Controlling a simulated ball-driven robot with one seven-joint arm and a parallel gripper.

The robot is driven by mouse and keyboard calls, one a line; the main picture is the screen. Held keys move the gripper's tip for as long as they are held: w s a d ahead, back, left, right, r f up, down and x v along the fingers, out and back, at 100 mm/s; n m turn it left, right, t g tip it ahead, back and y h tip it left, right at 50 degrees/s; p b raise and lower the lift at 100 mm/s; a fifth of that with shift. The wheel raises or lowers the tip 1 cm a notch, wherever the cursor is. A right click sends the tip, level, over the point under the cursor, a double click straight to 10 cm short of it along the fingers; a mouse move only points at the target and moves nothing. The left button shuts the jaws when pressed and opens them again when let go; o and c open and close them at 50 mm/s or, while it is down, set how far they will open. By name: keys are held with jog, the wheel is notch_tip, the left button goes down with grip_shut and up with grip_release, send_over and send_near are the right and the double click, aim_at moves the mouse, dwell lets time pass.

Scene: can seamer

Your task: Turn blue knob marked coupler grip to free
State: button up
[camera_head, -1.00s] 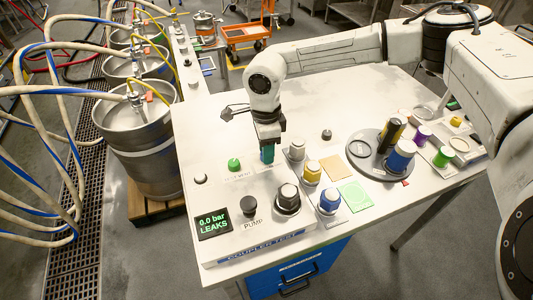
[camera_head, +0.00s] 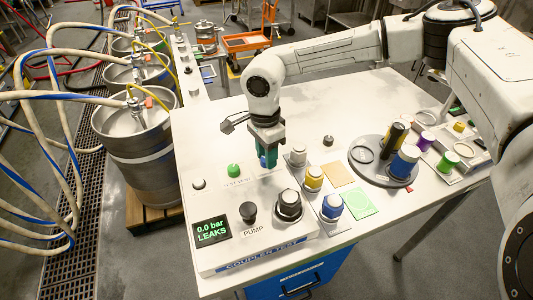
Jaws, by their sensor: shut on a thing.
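The coupler test panel (camera_head: 225,258) lies at the front left of the white table. My gripper (camera_head: 266,160) points straight down over the panel's back right part. Its teal fingers are shut on a small blue knob (camera_head: 264,162), which shows between them. The fingers cover most of the knob, so its pointer and any marking by it are hidden. The display (camera_head: 211,231) reads 0.0 bar and LEAKS in green.
A green button (camera_head: 234,170), a black PUMP knob (camera_head: 248,210) and a dark metal fitting (camera_head: 289,205) stand on the panel. A round grey tray (camera_head: 359,172) holds several cylinders.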

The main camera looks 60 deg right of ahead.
jog(key=o, duration=1)
jog(key=shift+r, duration=0.1)
jog(key=r, duration=0.7)
jog(key=r+b, duration=0.1)
jog(key=r, duration=0.2)
jog(key=shift+w+d+r, duration=0.15)
jog(key=shift+w+r, duration=0.15)
